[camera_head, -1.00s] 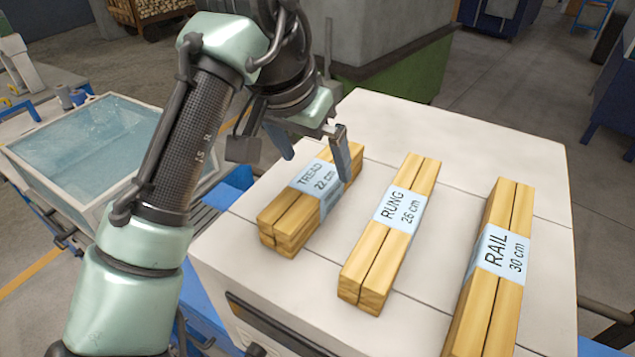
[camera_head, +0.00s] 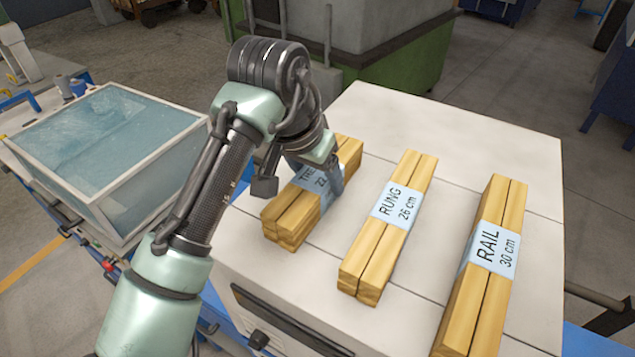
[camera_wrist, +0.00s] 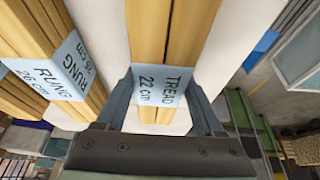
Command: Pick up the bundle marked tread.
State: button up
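The tread bundle (camera_head: 290,215), light wood sticks in a pale blue band, lies on the white top. In the wrist view the tread bundle (camera_wrist: 160,88) shows its label reading TREAD 22 cm between my fingers. My gripper (camera_head: 322,180) is down over the middle of this bundle, its fingers astride the band. In the wrist view my gripper (camera_wrist: 161,92) has one finger on each side of the label, and looks open. Whether the fingertips touch the bundle's sides cannot be told. My gripper hides part of the label in the head view.
The rung bundle (camera_head: 385,245) lies just right of the tread bundle, and the rail bundle (camera_head: 478,290) lies farther right. The white worktop (camera_head: 440,125) is clear behind the bundles. A glass-topped box (camera_head: 100,140) stands at the left.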

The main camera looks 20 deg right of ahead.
grip_shut()
jog(key=shift+r, duration=0.1)
